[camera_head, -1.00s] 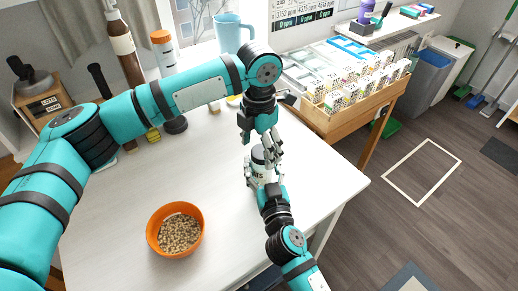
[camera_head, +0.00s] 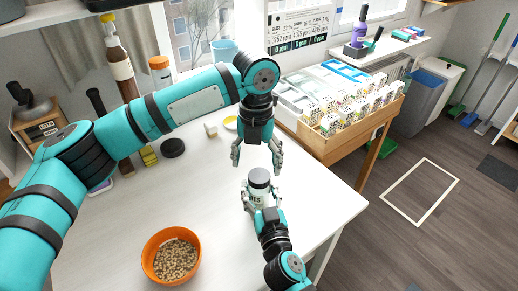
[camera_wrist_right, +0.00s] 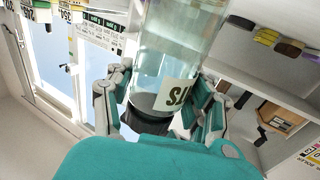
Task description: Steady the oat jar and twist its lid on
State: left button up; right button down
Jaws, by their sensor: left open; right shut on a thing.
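The oat jar (camera_head: 256,203) stands upright near the right edge of the white table, a clear jar with a white label in dark letters. Its dark lid (camera_head: 259,175) sits on top; I cannot tell how tightly. My right gripper (camera_head: 264,205) is shut around the jar from the near side. In the right wrist view the picture is upside down, with the clear jar body (camera_wrist_right: 175,45) between my fingers and the dark lid (camera_wrist_right: 148,120) low. My left gripper (camera_head: 257,160) is open and empty just above the lid, fingers pointing down, apart from it.
An orange bowl of oats (camera_head: 176,262) stands at the front of the table (camera_head: 120,225). A black round lid-like disc (camera_head: 172,148), a yellow dish (camera_head: 231,123) and bottles (camera_head: 119,62) are at the back. A wooden crate of cartons (camera_head: 340,128) stands right. The middle table is clear.

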pick_arm(q)
jog(key=n, duration=0.6)
jog(key=shift+r+n, duration=0.2)
jog(key=shift+n, duration=0.2)
jog(key=n, duration=0.6)
jog(key=shift+w+d+r+n, duration=0.1)
jog(key=shift+r+n, duration=0.1)
jog(key=shift+n, duration=0.1)
jog(key=n, duration=0.6)
jog(key=shift+r, duration=0.2)
jog(key=n, duration=0.4)
jog(key=shift+w+r+n, duration=0.1)
jog(key=shift+n, duration=0.2)
jog(key=n, duration=0.4)
jog(key=shift+d+r, duration=0.1)
jog(key=shift+r, duration=0.05)
jog(key=n, duration=0.7)
jog(key=shift+r, duration=0.15)
jog(key=n, duration=0.4)
jog(key=shift+r, duration=0.15)
jog(key=n, duration=0.4)
jog(key=shift+w+d+r, duration=0.1)
jog(key=n, duration=0.6)
jog(key=shift+r, duration=0.15)
